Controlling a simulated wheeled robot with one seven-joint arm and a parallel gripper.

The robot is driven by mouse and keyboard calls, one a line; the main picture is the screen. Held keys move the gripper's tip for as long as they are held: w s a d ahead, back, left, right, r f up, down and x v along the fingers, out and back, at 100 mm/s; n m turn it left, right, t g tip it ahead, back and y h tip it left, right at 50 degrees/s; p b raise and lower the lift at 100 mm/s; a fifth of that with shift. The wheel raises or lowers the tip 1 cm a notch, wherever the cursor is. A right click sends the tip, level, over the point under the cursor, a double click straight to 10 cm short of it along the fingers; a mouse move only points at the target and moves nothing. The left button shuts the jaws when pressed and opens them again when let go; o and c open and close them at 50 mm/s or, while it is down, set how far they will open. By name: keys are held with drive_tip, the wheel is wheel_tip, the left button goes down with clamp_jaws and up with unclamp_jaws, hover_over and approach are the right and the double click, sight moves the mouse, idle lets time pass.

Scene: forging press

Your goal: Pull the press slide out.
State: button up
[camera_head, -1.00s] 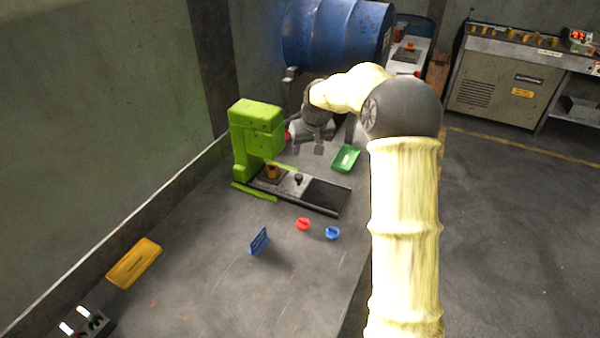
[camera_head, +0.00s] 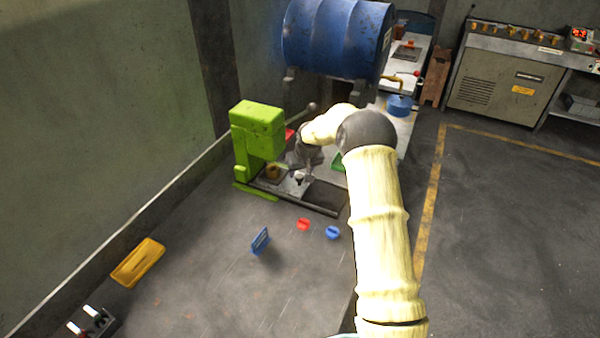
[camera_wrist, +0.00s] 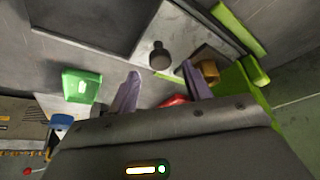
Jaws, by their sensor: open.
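The green press (camera_head: 258,132) stands on the grey table near the wall. Its slide, a flat plate (camera_head: 292,186), lies at its foot and carries a dark knob; the plate also shows in the wrist view (camera_wrist: 180,28). The knob (camera_wrist: 160,56) stands upright on the plate in the wrist view, beyond my fingertips. A brown-orange cylindrical piece (camera_wrist: 208,70) sits beside it, nearer the press. My gripper (camera_head: 302,172) is over the slide near the knob. In the wrist view my gripper (camera_wrist: 161,74) is open, its two purple fingers apart, with nothing visibly held.
A green tray (camera_wrist: 82,86) lies beside the slide. A red piece (camera_head: 303,224), a blue piece (camera_head: 332,232) and a blue upright plate (camera_head: 261,241) are on the table in front. A yellow tray (camera_head: 138,262) lies by the wall.

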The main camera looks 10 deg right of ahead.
sight(300, 176)
drive_tip(key=shift+x, duration=1.55)
drive_tip(key=shift+c, duration=0.2)
